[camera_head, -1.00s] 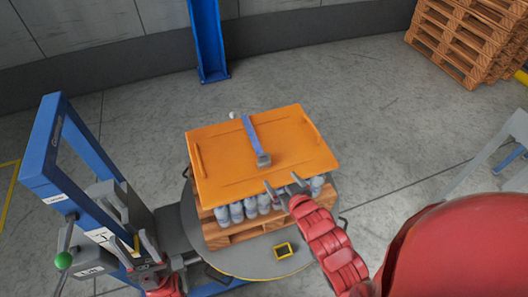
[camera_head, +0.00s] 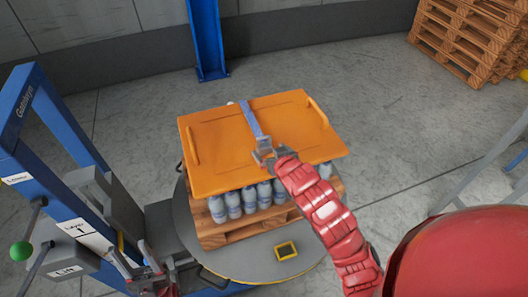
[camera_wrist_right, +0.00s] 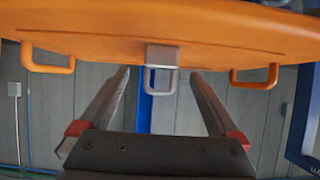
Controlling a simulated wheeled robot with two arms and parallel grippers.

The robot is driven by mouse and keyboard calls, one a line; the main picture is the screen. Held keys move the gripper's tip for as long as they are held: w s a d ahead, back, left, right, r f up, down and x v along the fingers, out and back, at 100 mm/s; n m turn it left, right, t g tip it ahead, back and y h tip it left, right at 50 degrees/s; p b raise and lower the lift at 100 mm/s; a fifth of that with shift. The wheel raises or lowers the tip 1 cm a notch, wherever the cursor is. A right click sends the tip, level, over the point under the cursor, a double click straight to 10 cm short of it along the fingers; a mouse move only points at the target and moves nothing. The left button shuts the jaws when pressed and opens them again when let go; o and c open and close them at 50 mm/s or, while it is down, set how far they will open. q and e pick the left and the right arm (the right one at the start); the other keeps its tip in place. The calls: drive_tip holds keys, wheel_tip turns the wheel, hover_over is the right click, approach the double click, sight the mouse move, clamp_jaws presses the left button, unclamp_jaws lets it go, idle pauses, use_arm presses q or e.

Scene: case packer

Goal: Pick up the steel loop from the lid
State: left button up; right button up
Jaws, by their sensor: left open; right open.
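The orange lid (camera_head: 215,150) lies on top of a pallet load of bottles. A blue strap (camera_head: 251,122) runs over the lid from its far edge to the grey steel loop (camera_head: 263,144). In the right wrist view the steel loop (camera_wrist_right: 161,82) stands out from the lid (camera_wrist_right: 230,30) between my fingers. My right gripper (camera_head: 272,155) is open at the loop, which it partly hides in the head view. In the wrist view its fingers (camera_wrist_right: 160,74) are on either side, apart from the loop. My left gripper (camera_head: 143,262) is open at the lower left, away from the lid.
The lid has orange handles at its left (camera_head: 191,145) and right (camera_head: 318,112). Bottles (camera_head: 250,198) stand on a wooden pallet (camera_head: 225,232) on a round turntable (camera_head: 240,265). A blue frame (camera_head: 60,120) stands at the left. Stacked pallets (camera_head: 470,40) are at the back right.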

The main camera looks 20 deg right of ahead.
sight(265, 146)
drive_tip(key=shift+w, duration=0.25)
drive_tip(key=shift+w+f+p, duration=0.15)
drive_tip(key=shift+w+p, duration=0.15)
drive_tip(key=shift+p, duration=0.05)
drive_tip(key=p+x, duration=0.1)
drive_tip(key=x, duration=0.2)
drive_tip(key=shift+a+p, duration=0.1)
drive_tip(key=shift+p, duration=0.2)
drive_tip(key=shift+x, duration=0.85)
clamp_jaws()
